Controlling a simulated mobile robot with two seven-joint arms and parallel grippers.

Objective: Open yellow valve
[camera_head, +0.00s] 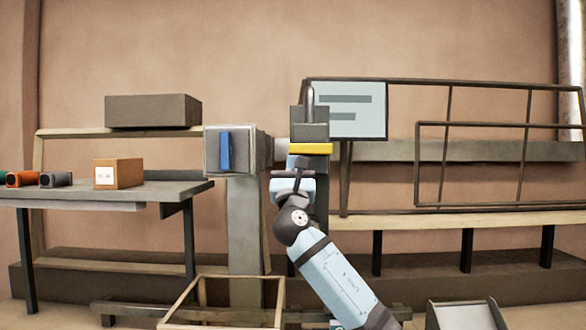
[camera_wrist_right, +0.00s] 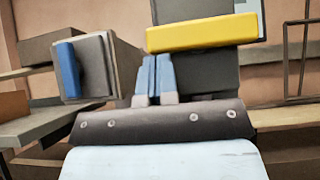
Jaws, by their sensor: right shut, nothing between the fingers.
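The yellow valve handle (camera_head: 318,149) is a flat horizontal bar on the front of a dark grey block in the head view. In the right wrist view the yellow valve handle (camera_wrist_right: 203,33) lies level across the upper middle. My right gripper (camera_head: 297,161) is just below the bar in the head view. In the right wrist view my right gripper (camera_wrist_right: 154,62) has its blue fingers together and empty, their tips near the bar's lower left. I cannot tell whether they touch it. My left gripper is not in view.
A grey box with an upright blue handle (camera_head: 225,151) stands left of the yellow one. A table (camera_head: 95,192) at the left carries an orange box (camera_head: 118,173) and cylinders. A pale sign (camera_head: 348,110) and metal frame stand right. An open wooden frame (camera_head: 222,325) is low in front.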

